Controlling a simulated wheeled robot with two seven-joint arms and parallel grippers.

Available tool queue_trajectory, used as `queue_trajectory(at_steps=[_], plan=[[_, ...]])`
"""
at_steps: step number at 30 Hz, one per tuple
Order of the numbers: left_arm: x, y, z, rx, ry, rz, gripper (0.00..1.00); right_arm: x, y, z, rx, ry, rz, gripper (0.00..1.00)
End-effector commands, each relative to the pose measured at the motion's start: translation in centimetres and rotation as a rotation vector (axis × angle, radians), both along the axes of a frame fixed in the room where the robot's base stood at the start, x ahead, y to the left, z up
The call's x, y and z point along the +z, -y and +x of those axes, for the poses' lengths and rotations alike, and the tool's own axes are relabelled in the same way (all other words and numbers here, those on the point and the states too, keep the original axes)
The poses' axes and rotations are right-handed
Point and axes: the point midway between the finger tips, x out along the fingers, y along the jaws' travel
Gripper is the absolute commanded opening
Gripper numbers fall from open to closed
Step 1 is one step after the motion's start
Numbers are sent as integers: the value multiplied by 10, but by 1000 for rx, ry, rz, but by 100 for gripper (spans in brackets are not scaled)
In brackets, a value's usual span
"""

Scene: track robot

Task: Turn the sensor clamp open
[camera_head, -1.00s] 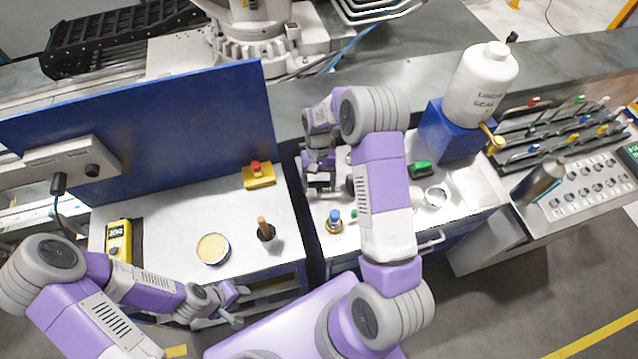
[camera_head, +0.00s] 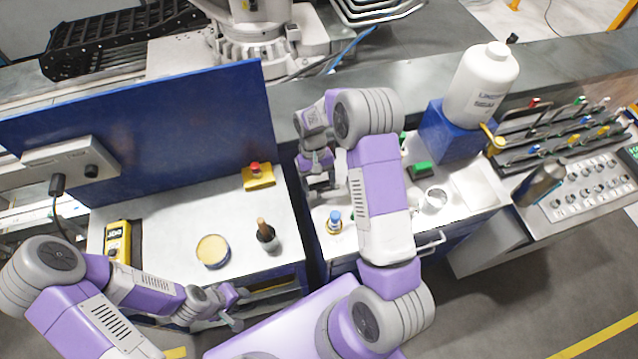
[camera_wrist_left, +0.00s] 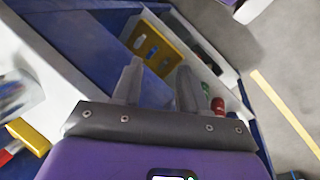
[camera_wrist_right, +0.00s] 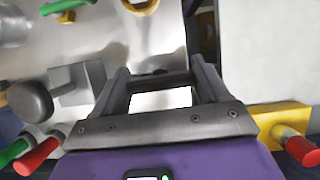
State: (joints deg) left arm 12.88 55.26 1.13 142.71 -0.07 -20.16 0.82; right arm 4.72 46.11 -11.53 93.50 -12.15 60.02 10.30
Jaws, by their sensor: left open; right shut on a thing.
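My right gripper (camera_head: 318,190) is low over the right-hand worktop, left of my own forearm, which hides part of that area. In the right wrist view its fingers (camera_wrist_right: 160,85) point down at the worktop and a dark bar-like piece spans between them; I take it to be part of the sensor clamp, but its shape and angle are unclear. A grey block (camera_wrist_right: 75,85) with a round dark knob (camera_wrist_right: 30,100) stands left of the fingers. My left gripper (camera_head: 238,308) is open and empty at the front of the left-hand worktop; its fingers (camera_wrist_left: 158,85) show apart.
A blue-topped post (camera_head: 334,218) stands close in front of my right gripper. A yellow button box (camera_head: 258,177), a handled tool (camera_head: 266,236) and a round tin (camera_head: 213,251) are on the left worktop. A white bottle (camera_head: 482,85) stands behind right. An open drawer (camera_wrist_left: 185,50) shows below.

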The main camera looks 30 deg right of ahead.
Motion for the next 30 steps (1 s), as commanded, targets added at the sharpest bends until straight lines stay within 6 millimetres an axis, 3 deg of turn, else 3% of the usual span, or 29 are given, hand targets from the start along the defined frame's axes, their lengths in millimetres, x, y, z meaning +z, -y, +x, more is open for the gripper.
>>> queue_trajectory(at_steps=[1, 6, 16, 30], plan=[[0, 0, 0, 0, 0, 0, 43, 1, 0, 0, 5, 1, 1, 76], [0, 0, 0, 0, 0, 0, 43, 0, 0, 0, 3, 1, 0, 98], [0, 0, 0, 0, 0, 0, 43, 5, 0, 3, 1, 3, 0, 98], [-1, 0, 0, 0, 0, 0, 43, 66, 6, 27, 2, 3, 0, 98]])
